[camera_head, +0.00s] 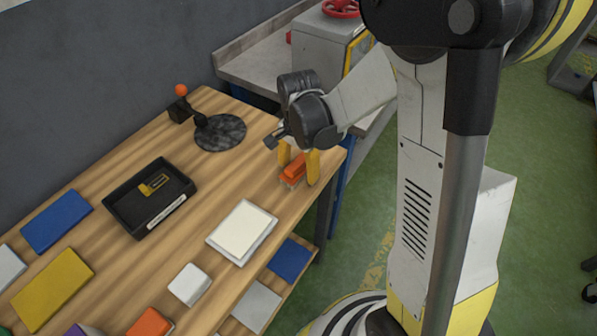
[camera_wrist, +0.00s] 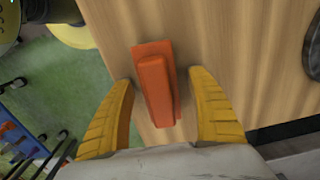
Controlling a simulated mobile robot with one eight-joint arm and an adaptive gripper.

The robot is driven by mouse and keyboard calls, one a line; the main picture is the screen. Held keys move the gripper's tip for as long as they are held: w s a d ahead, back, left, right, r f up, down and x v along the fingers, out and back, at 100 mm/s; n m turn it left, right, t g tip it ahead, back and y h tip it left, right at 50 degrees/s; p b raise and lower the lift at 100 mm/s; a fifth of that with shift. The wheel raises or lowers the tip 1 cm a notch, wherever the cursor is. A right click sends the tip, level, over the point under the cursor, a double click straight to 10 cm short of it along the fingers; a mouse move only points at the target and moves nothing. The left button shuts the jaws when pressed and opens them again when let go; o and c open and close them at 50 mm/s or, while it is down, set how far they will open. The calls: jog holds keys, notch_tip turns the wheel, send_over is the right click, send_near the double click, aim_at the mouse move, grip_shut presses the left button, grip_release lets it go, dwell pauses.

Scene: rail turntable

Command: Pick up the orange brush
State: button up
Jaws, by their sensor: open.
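The orange brush (camera_head: 293,171) lies near the back right corner of the wooden table (camera_head: 150,126). In the wrist view the brush (camera_wrist: 156,85) lies between my two yellow fingers, with wood showing on both sides of it. My gripper (camera_head: 299,172) is open and low over the table, with its fingers on either side of the brush. In the wrist view my gripper (camera_wrist: 170,88) is apart from the brush on both sides. I cannot tell how high the fingertips are above the wood.
The table edge and green floor (camera_wrist: 75,85) are close to the brush. A black tray (camera_head: 118,208), a white-topped block (camera_head: 242,232) and a dark round disc (camera_head: 220,132) stand on the table. A grey workbench (camera_head: 265,72) is behind.

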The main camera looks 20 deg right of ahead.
aim_at(299, 160)
jog(key=shift+r, duration=0.1)
jog(key=c, duration=1.3)
jog(key=shift+r, duration=0.1)
notch_tip(299, 160, up, 5)
jog(key=p, duration=0.2)
jog(key=shift+f+p, duration=0.2)
jog(key=shift+p, duration=0.2)
jog(key=s+d+r+p, duration=0.1)
jog(key=s+d+r, duration=0.1)
jog(key=s, duration=0.1)
jog(key=s+d+r+p, duration=0.1)
jog(key=s+d+r, duration=0.1)
jog(key=s, duration=0.1)
jog(key=s+d+r+p, duration=0.1)
jog(key=s+r, duration=0.1)
jog(key=s, duration=0.2)
jog(key=shift+s+d+r+p, duration=0.1)
jog(key=shift+d+p, duration=0.3)
